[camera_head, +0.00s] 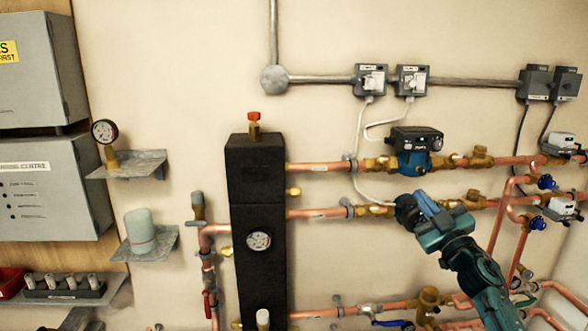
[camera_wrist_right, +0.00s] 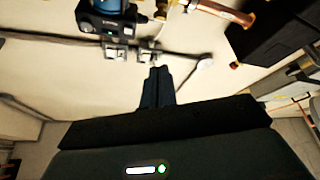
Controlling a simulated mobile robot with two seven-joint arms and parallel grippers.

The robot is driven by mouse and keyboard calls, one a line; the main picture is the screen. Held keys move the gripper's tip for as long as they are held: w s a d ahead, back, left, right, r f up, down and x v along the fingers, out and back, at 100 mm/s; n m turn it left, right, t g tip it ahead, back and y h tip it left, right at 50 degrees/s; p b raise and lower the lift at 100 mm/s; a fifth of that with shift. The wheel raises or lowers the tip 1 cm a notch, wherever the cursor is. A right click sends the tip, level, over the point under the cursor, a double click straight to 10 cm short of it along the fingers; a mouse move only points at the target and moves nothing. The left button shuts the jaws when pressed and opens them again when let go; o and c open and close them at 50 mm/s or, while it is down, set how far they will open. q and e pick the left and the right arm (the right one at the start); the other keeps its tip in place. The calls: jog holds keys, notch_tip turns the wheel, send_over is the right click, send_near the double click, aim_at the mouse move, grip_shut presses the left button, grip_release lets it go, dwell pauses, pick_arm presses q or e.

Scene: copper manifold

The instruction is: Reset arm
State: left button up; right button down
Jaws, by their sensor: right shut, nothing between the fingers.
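My right arm (camera_head: 480,275), teal and dark, comes in from the lower right in the head view. Its gripper (camera_head: 424,200) is in front of the copper pipes, just below the blue-and-black pump (camera_head: 412,160). In the right wrist view the dark fingers (camera_wrist_right: 157,75) are together, with nothing visible between them. Whether the gripper touches the pipework behind it cannot be told; it hides part of the lower pipe line. My left gripper is not in view.
A black manifold block (camera_head: 257,180) with a gauge stands left of the pipes. Wall shelves hold a gauge (camera_head: 104,132) and a pale cup (camera_head: 140,230). Blue-handled valves (camera_head: 545,182) and more copper pipes lie right of the arm. The wall above the pipes has conduit and sockets (camera_head: 371,80).

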jog(key=w+d+f+m+g+h, duration=0.2)
jog(key=d+f+m+g+h, duration=0.3)
jog(key=d+f+m+h, duration=0.3)
jog(key=s+a+f+n+g+y, duration=0.1)
jog(key=s+a+f, duration=0.35)
jog(key=f, duration=0.25)
jog(key=s+a+f+n+y, duration=0.1)
jog(key=s+a+f, duration=0.35)
jog(key=f, duration=0.25)
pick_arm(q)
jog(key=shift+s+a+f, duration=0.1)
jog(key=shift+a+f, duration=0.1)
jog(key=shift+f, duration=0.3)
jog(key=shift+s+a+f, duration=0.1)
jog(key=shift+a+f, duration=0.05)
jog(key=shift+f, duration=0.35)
pick_arm(e)
jog(key=s+a+f+g+y, duration=0.1)
jog(key=s+a+f, duration=0.3)
jog(key=s, duration=0.6)
jog(key=s+a+f+g+y, duration=0.1)
jog(key=s+a+f, duration=0.3)
jog(key=s, duration=0.6)
jog(key=s+a+f+g+y, duration=0.1)
jog(key=s+a+f+g, duration=0.2)
jog(key=s, duration=0.7)
jog(key=shift+s+a+f, duration=0.35)
jog(key=shift+a+f, duration=0.5)
jog(key=shift+a, duration=0.3)
